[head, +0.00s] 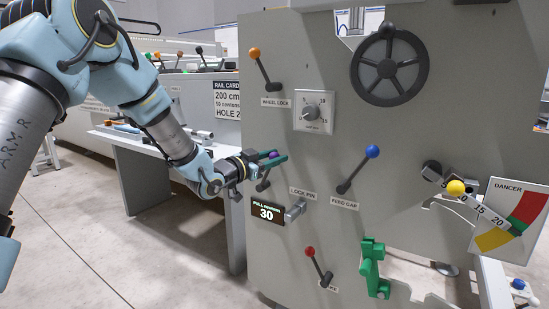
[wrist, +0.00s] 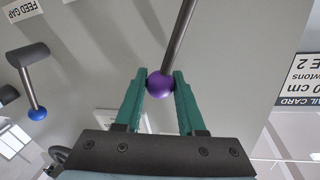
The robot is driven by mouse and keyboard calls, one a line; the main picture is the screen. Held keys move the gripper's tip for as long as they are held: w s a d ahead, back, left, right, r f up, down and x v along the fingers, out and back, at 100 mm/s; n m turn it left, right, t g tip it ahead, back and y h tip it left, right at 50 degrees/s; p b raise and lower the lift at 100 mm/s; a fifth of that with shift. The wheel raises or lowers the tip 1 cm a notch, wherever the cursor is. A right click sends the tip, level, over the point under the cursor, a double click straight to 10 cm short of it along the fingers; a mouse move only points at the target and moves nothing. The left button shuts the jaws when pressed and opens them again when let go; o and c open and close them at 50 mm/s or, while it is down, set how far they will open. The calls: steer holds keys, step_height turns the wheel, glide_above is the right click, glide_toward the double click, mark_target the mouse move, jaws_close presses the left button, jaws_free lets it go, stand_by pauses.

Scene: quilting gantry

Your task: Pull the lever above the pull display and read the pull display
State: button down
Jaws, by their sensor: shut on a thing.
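The lever with a purple ball knob (wrist: 160,84) stands on the grey machine panel above the pull display (head: 267,212). In the head view the knob (head: 274,155) shows partly between my green fingers. My gripper (wrist: 160,88) is shut on this knob, with one finger on each side. The lever's dark rod (wrist: 178,38) runs away from the knob toward the panel. The pull display is a small black screen with white text, "PULL" at the top and the number 30 below.
Close by are the lock pin (head: 295,210), the blue-knobbed feed gap lever (head: 358,168), the orange-knobbed wheel lock lever (head: 265,70) and a red-knobbed lever (head: 318,266). A table (head: 140,143) stands left.

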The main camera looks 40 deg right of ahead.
steer(key=shift+w, duration=0.1)
steer(key=w+n+p, duration=0.1)
steer(key=p, duration=0.1)
steer(key=w+r+n, duration=0.1)
steer(key=shift+w+a+n+h+p, duration=0.3)
steer(key=shift+a+p, duration=0.1)
steer(key=w+n, duration=0.1)
steer(key=w+n+p, duration=0.1)
steer(key=n, duration=0.1)
steer(key=w+a+n+p, duration=0.1)
steer(key=w, duration=0.1)
steer(key=shift+w+t+h, duration=0.1)
steer(key=shift+t+h, duration=0.2)
steer(key=shift+w+a+f+n+t+p, duration=0.2)
steer(key=shift+w+n+p, duration=0.15)
steer(key=shift+w+n, duration=0.4)
steer(key=shift+w+a+f+n+t+p, duration=0.2)
steer(key=shift+w+n+p, duration=0.25)
steer(key=shift+n, duration=0.5)
steer(key=shift+w, duration=0.1)
steer(key=c, duration=0.5)
jaws_free()
steer(key=a, duration=0.3)
steer(key=s+a+f, duration=0.1)
steer(key=a, duration=0.3)
steer(key=a+p, duration=0.1)
steer(key=a, duration=0.2)
steer(key=shift+s+a+f, duration=0.25)
steer(key=shift+f, duration=0.05)
